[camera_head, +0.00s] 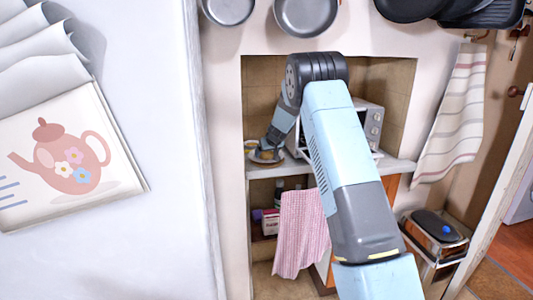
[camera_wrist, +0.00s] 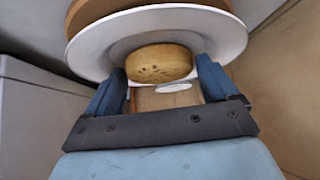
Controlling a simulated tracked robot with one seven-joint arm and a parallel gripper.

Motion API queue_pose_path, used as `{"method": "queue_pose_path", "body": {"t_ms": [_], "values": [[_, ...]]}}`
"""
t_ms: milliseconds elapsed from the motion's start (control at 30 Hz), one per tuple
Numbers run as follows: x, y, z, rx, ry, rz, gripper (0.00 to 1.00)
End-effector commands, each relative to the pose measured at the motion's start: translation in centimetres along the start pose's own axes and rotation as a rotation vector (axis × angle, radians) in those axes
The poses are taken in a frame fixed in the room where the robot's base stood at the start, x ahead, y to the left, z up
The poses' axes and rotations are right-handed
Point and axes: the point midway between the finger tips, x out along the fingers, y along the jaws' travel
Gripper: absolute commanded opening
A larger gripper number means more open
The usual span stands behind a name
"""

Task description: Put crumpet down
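The crumpet (camera_wrist: 158,62) is a round, golden-brown piece with small holes on top. In the head view my gripper (camera_head: 269,151) is low over the plate (camera_head: 257,159) at the left end of the alcove shelf. The crumpet is small and partly hidden there.
The alcove shelf (camera_head: 263,172) also holds a white microwave-like appliance (camera_head: 367,122) right of my gripper, partly behind my arm. A yellow-and-white item (camera_head: 250,146) stands near the plate. A pink cloth (camera_head: 302,232) hangs below the shelf. Pans (camera_head: 310,15) hang above.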

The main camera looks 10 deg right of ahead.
Motion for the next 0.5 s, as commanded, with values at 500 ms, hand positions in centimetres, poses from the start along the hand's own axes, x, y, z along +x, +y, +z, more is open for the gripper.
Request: {"method": "queue_pose_path", "body": {"t_ms": [500], "values": [[-2.9,0.1,-0.2,0.001,0.002,0.001,0.87]]}}
